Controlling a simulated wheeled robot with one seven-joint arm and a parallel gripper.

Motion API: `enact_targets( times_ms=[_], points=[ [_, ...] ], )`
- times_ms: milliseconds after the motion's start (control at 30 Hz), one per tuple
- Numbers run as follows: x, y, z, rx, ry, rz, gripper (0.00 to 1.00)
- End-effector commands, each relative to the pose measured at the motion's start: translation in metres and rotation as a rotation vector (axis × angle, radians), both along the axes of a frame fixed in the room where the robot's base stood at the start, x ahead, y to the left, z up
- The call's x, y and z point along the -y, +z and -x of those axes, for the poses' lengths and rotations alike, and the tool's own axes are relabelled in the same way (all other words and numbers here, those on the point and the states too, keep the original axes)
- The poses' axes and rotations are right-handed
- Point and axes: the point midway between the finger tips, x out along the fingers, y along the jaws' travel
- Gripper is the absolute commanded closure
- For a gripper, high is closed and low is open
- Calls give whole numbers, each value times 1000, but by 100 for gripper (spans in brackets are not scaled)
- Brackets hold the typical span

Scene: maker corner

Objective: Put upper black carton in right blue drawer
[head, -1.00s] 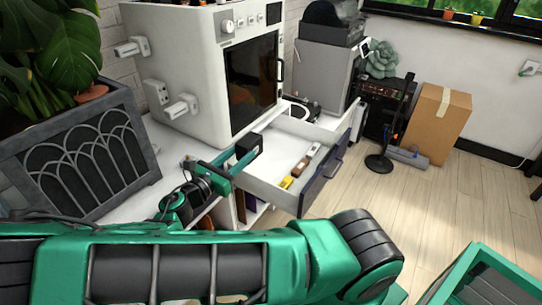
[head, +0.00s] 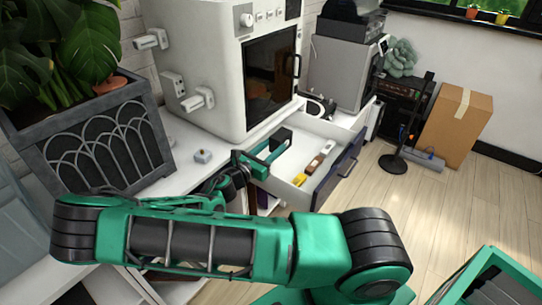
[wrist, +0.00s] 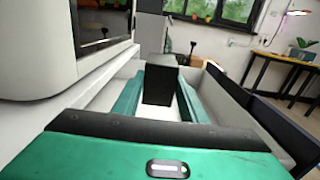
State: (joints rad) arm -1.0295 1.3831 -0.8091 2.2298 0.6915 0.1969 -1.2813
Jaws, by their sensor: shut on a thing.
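The black carton (head: 281,138) is held up between the two green fingers of my gripper (head: 271,151). In the wrist view the carton (wrist: 158,80) stands upright between the fingers (wrist: 160,88). The drawer with the blue front (head: 338,170) is pulled out below the counter, to the right of the white oven. In the head view the carton appears over the back left part of the open drawer. I cannot tell its exact height above the drawer floor. The carton's lower part is hidden by the fingers.
The drawer holds a yellow item (head: 299,180), a brown item (head: 314,165) and a pale item (head: 327,147) along its right side. The white oven (head: 225,75) stands close to my gripper. A small grey object (head: 203,156) lies on the counter.

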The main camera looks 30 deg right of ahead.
Motion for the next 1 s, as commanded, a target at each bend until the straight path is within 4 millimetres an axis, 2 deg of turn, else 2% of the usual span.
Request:
enact_targets(
  times_ms=[200,300,1000],
  points=[
    [-1,-28,0,-2,3,3,86],
    [-1,-35,0,0,1,2,86],
    [-1,-48,0,-1,1,0,86]
  ],
)
